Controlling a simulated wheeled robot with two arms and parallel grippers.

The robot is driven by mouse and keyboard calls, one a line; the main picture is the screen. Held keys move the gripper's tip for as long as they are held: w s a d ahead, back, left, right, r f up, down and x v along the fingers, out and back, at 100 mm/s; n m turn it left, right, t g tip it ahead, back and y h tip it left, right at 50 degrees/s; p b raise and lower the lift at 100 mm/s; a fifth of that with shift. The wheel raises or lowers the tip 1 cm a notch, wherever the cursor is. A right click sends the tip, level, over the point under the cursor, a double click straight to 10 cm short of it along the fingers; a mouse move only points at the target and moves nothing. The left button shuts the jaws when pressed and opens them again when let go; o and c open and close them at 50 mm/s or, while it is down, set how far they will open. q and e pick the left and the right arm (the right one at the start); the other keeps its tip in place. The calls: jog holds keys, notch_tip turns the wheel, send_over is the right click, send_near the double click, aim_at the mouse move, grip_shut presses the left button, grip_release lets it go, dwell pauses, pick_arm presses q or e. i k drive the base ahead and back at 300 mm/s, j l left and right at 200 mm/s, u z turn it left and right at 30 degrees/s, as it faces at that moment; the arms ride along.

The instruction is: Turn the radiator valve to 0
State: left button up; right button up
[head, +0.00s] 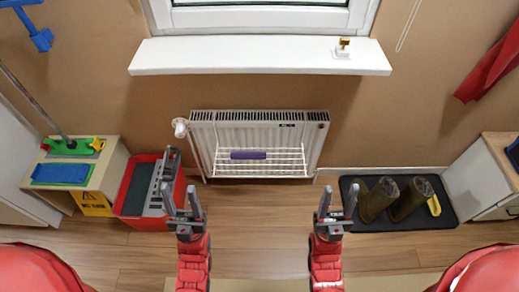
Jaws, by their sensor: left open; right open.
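A white radiator (200,142) is mounted on the far wall below the window sill. Its white valve knob (180,127) sticks out at the upper left corner of the radiator. The number on the knob is too small to read. My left gripper (181,204) is open and empty, in front of and below the valve in the picture, apart from it. My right gripper (336,206) is open and empty, in front of the floor right of the radiator.
A white rack with a purple item (248,155) hangs on the radiator's front. A red bin (128,206) stands on the floor below the valve, beside a cabinet (109,167). A black tray (448,217) with boots (379,199) lies at right. The middle floor is clear.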

aim_at(181, 128)
jog(key=i+j, duration=0.1)
jog(key=j, duration=0.75)
jog(key=i+j, duration=0.1)
jog(key=j, duration=0.8)
